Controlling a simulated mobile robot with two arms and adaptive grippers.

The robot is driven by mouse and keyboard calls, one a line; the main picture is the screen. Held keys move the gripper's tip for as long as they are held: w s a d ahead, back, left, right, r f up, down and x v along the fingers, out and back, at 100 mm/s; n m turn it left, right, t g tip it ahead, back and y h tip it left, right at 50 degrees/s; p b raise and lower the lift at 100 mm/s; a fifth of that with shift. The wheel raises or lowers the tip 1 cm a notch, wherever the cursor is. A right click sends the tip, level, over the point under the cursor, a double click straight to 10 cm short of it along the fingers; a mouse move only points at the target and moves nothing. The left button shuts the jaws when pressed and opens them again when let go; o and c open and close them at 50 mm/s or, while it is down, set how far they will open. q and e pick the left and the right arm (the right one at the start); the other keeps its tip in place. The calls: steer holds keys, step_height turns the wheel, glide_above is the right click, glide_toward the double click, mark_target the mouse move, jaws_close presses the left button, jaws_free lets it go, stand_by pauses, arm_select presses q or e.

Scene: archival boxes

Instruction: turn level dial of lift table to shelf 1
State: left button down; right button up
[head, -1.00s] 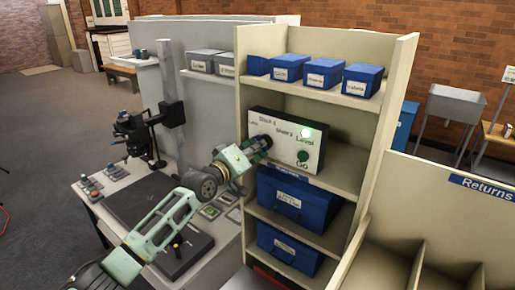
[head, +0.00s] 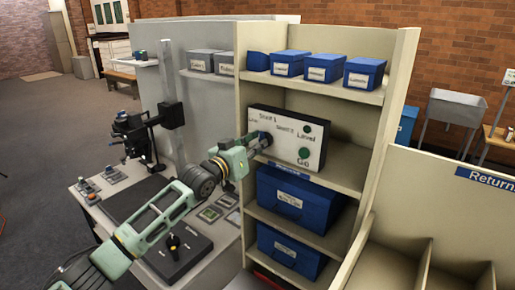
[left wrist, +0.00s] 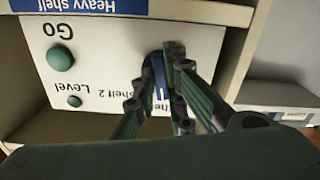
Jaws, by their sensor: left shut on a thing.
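The white control panel (head: 284,147) stands in a shelf bay, with the words Shelf 1, Shelf 2, Level and Go on it. The blue level dial (head: 264,138) is at the panel's left side. My left gripper (head: 256,143) is shut on this dial. In the left wrist view the panel (left wrist: 105,45) appears upside down, and the fingers (left wrist: 168,88) close around the blue dial (left wrist: 158,76). The fingers hide part of the dial and nearby lettering, so its exact setting cannot be read. A dark green Level lamp (head: 306,129) and green Go button (head: 303,153) are uncovered. My right gripper is not in view.
Blue boxes (head: 323,68) sit on the shelf above, and larger blue boxes (head: 288,197) below the panel. A Returns bin unit (head: 440,215) stands at right.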

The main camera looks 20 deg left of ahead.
arm_select(q)
steer(key=shift+f+m, duration=0.1)
steer(key=shift+m, duration=0.9)
steer(key=c, duration=1.8)
jaws_free()
steer(key=v, duration=1.2)
